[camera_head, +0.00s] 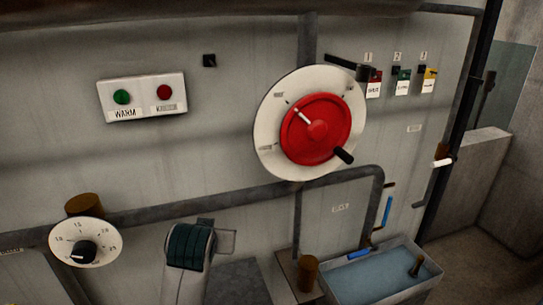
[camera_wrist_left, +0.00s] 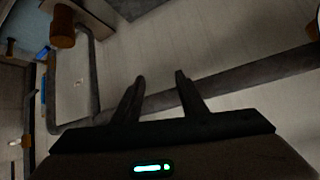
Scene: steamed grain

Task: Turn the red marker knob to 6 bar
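A large red round knob (camera_head: 322,145) with a white pointer mark and a black handle sits on a white dial plate (camera_head: 270,145) on the wall panel in the head view. Its pointer mark points to the upper left, and the black handle sticks out at the lower right. The small labels on the plate are too blurred to read. My left gripper (camera_wrist_left: 160,77) is open and empty in the left wrist view, with a bare panel and a dark pipe beyond its fingers.
A small white dial (camera_head: 109,236) with a black knob is at the lower left. A button box (camera_head: 142,98) with green and red buttons is above it. A dark pipe (camera_head: 240,198) crosses the panel below the red knob. A water trough (camera_head: 375,280) stands lower right.

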